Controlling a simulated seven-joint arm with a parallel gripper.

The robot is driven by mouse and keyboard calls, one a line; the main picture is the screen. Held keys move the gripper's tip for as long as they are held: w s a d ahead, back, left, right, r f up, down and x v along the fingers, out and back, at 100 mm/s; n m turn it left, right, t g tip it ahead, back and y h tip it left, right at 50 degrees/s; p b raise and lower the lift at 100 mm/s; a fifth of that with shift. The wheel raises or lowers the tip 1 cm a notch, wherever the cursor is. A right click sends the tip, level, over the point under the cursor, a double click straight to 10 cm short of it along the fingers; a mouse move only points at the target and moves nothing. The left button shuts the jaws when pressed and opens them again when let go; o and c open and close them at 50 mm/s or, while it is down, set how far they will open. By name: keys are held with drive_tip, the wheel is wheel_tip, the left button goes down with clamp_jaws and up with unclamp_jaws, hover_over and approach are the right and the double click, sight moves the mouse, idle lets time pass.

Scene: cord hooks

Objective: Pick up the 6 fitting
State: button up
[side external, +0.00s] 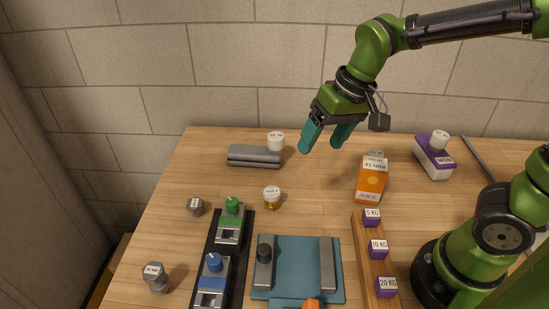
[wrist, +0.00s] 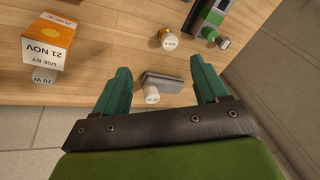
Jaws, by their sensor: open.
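My gripper (side external: 321,148) is open and empty, high above the back of the wooden table; its teal fingers also show in the wrist view (wrist: 161,68). I cannot read a clear 6 on any fitting. A short brass-coloured piece with a white labelled top (side external: 272,196) stands mid-table; it shows ahead of the fingers in the wrist view (wrist: 168,42). A small grey labelled fitting (side external: 195,206) lies farther left, seen near the green device in the wrist view (wrist: 224,42). A larger grey hex fitting (side external: 155,278) stands at the front left.
A grey bar-like block (side external: 254,157) and a white labelled cylinder (side external: 276,141) are at the back. Green and blue devices (side external: 229,222), a teal tray (side external: 296,254) and a weight rack (side external: 366,255) fill the front.

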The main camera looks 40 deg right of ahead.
sight(273, 192)
drive_tip(key=w+a+f+m+g+h, duration=0.1)
drive_tip(key=w+a+f+g+h, duration=0.25)
drive_tip(key=w, duration=0.55)
drive_tip(key=shift+t+y, duration=0.25)
drive_tip(key=shift+y, duration=0.5)
drive_tip(key=f, duration=0.3)
drive_tip(key=a+f, duration=0.1)
drive_tip(key=f, duration=0.6)
drive_tip(key=shift+a+f, duration=0.2)
drive_tip(key=shift+f, duration=0.15)
drive_tip(key=f, duration=0.6)
drive_tip(key=shift+w+d+f, duration=0.15)
drive_tip(key=shift+w+f, duration=0.05)
drive_tip(key=shift+w, duration=0.05)
drive_tip(key=c, duration=1.2)
